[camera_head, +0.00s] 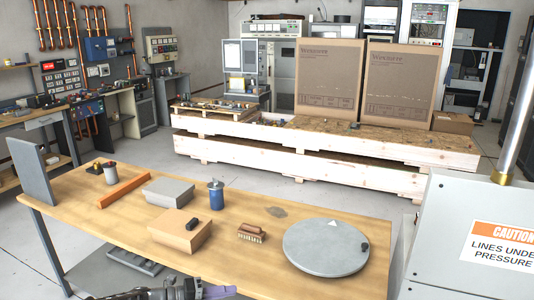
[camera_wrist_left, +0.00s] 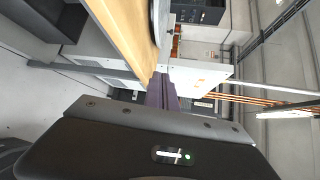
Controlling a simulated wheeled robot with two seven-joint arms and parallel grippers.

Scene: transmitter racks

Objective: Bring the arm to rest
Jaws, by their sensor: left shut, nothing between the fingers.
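My left arm comes in along the bottom edge of the head view, below the front edge of the wooden workbench (camera_head: 105,235). My left gripper (camera_head: 222,291) is at its right end, partly cut off by the frame. In the left wrist view the purple-grey fingers (camera_wrist_left: 161,92) are together and hold nothing. The bench edge (camera_wrist_left: 133,30) runs close by, above and left of the fingers in that view. My right gripper is not in view.
On the bench are a round grey disc (camera_head: 325,247), a cardboard box (camera_head: 180,230), a grey box (camera_head: 168,191), a blue canister (camera_head: 216,194), a brush (camera_head: 251,233) and an orange bar (camera_head: 123,189). A grey cabinet with a caution sign (camera_head: 503,245) stands at the right.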

